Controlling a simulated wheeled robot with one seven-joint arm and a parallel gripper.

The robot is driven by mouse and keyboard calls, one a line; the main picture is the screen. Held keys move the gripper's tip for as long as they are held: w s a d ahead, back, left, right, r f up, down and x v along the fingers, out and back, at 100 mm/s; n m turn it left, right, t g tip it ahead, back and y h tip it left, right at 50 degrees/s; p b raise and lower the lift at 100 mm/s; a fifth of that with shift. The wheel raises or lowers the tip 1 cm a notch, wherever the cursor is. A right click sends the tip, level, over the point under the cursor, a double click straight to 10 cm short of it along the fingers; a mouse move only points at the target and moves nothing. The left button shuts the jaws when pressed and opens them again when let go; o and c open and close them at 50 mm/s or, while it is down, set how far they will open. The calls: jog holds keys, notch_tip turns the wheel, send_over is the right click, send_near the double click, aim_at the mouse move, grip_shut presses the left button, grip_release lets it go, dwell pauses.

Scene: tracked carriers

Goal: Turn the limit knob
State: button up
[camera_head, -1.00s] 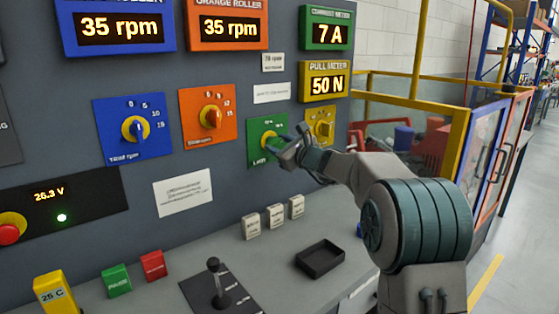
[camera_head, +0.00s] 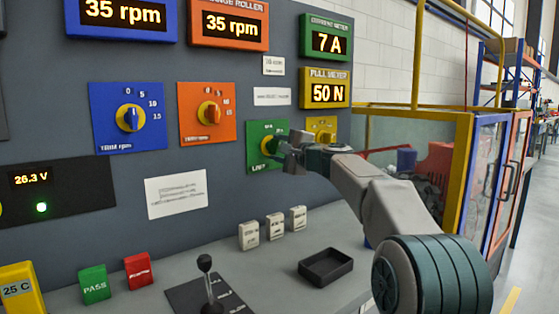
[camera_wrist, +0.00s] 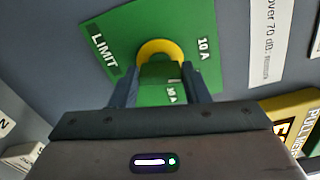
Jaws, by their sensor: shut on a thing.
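The limit knob (camera_wrist: 160,72) is green with a yellow ring behind it, on a green plate (camera_wrist: 112,28) marked LIMIT and 10 A. In the head view the knob (camera_head: 268,147) is on the panel, partly hidden by my gripper. My gripper (camera_wrist: 161,90) is shut on the knob, with one dark finger on each side of it. In the head view my gripper (camera_head: 284,148) reaches the plate from the right. The knob's exact pointing direction is hard to read.
A yellow knob plate (camera_head: 321,127) sits close to the right, partly behind my wrist. An orange knob (camera_head: 209,113) and a blue knob (camera_head: 131,117) are to the left. Below, the bench holds a black tray (camera_head: 326,267) and a lever (camera_head: 206,265).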

jog(key=shift+f+n+b, duration=0.15)
jog(key=shift+n+b, duration=0.7)
jog(key=shift+n, duration=0.25)
jog(key=o, duration=1)
jog(key=b+v, duration=0.2)
jog(key=v, duration=1.1)
jog(key=shift+s+d, duration=0.25)
jog(key=shift+s, duration=0.05)
